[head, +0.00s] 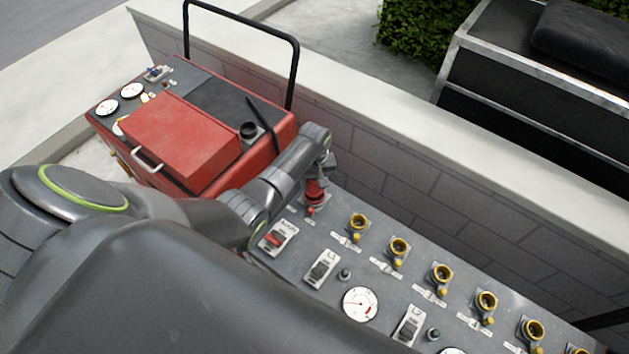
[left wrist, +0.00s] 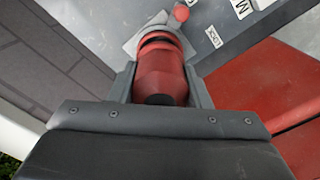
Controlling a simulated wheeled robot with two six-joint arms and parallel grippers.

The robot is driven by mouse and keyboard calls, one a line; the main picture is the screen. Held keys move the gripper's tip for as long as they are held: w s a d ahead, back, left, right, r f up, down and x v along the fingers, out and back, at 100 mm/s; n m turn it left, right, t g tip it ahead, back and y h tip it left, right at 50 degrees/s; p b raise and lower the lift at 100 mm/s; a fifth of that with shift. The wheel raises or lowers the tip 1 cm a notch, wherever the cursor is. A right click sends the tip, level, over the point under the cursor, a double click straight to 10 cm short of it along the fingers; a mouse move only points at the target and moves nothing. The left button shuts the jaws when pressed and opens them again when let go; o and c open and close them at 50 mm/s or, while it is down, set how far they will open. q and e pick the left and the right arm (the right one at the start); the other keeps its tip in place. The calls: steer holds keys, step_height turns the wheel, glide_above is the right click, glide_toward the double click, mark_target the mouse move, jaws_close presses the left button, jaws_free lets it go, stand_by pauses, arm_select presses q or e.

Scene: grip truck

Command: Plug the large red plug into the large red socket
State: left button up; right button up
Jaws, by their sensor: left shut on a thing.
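The large red plug (left wrist: 160,75) sits between the two fingers of my left gripper (left wrist: 160,85) in the left wrist view. My left gripper is shut on it. The plug's front end meets a grey plate with a red knob (left wrist: 181,13), at the large red socket's place; how deep it sits is hidden. In the head view the red plug (head: 316,190) shows upright under my left gripper (head: 318,172), at the panel's upper left corner. The socket itself is mostly covered by the plug. My right gripper is not in view.
A grey panel (head: 300,290) carries several yellow sockets (head: 399,246), switches and a round gauge (head: 360,304). A red generator box (head: 180,140) with a black bar handle (head: 240,22) stands to the left. A block wall (head: 400,140) runs close behind the panel.

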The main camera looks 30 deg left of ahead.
arm_select(q)
steer(key=shift+f+b, duration=0.65)
steer(key=shift+f, duration=0.4)
steer(key=o, duration=1.6)
steer(key=shift+c, duration=0.2)
steer(key=shift+r, duration=0.15)
steer(key=shift+r+p, duration=2.4)
steer(key=shift+p, duration=0.4)
steer(key=shift+f, duration=0.1)
